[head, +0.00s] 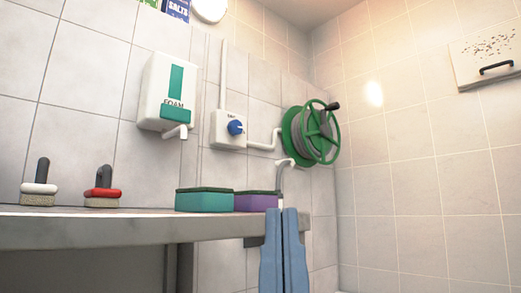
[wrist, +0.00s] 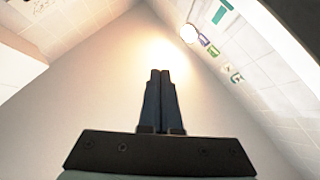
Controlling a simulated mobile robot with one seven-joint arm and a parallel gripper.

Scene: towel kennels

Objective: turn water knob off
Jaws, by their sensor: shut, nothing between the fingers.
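The water knob (head: 235,127) is blue and sits on a white wall box (head: 219,138) in the middle of the head view. A white pipe runs up from the box and another bends right towards the hose reel. My gripper (head: 283,212) rises from the bottom of the head view, in front of the shelf's right end. It is below and to the right of the knob, well apart from it in the picture. In the wrist view my gripper (wrist: 160,73) has its two blue-grey fingers together, with nothing between them. I cannot make out the knob in the wrist view.
A foam dispenser (head: 167,92) hangs left of the knob, and a green hose reel (head: 311,133) right of it. The shelf (head: 130,228) below holds two brushes and two sponges (head: 204,200). The right wall has a hatch (head: 487,55) with a black handle.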

